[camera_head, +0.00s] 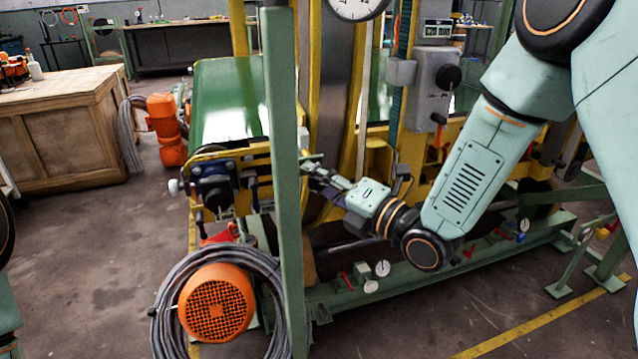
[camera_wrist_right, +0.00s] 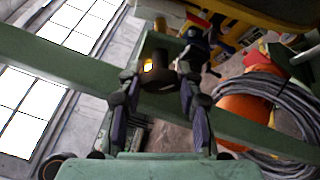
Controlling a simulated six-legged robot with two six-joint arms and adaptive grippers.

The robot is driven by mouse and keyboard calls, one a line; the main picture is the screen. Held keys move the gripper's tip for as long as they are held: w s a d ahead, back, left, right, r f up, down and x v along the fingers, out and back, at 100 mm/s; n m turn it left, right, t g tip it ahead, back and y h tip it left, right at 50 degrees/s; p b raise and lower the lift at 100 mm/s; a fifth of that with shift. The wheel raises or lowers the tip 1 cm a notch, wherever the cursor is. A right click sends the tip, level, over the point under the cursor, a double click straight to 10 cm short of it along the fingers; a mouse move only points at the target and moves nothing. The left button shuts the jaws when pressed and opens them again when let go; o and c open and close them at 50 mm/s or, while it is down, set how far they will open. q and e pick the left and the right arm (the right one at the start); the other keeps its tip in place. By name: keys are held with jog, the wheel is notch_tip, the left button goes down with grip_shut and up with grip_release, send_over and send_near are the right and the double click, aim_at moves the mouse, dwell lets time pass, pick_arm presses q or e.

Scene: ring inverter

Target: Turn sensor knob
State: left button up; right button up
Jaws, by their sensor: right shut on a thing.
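A dark round knob (camera_wrist_right: 158,78) with a small lit yellow-orange spot sits at a green beam (camera_wrist_right: 240,125) in the right wrist view. I take it for the sensor knob. My right gripper (camera_head: 318,172) reaches left to a green upright post (camera_head: 285,200) in the head view. In the right wrist view its two fingers are on either side of the knob, shut on it. In the head view the post hides the fingertips' surroundings, and I cannot make out the knob. My left gripper is not in view.
A grey box (camera_head: 425,100) with a black knob stands behind my right arm. An orange motor (camera_head: 216,302) with coiled grey cable is below, left of the post. A green conveyor (camera_head: 228,100) lies behind.

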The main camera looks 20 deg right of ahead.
jog(key=m+y+b, duration=0.1)
jog(key=m+t+y+b, duration=0.1)
jog(key=m+b, duration=0.1)
jog(key=shift+f, duration=0.25)
jog(key=shift+r+m+t+y+b, duration=0.15)
jog(key=shift+m+t+y+b, duration=0.25)
jog(key=shift+m+b, duration=0.55)
jog(key=o, duration=0.9)
jog(key=shift+d, duration=0.1)
jog(key=v, duration=1.2)
jog(key=shift+a, duration=0.2)
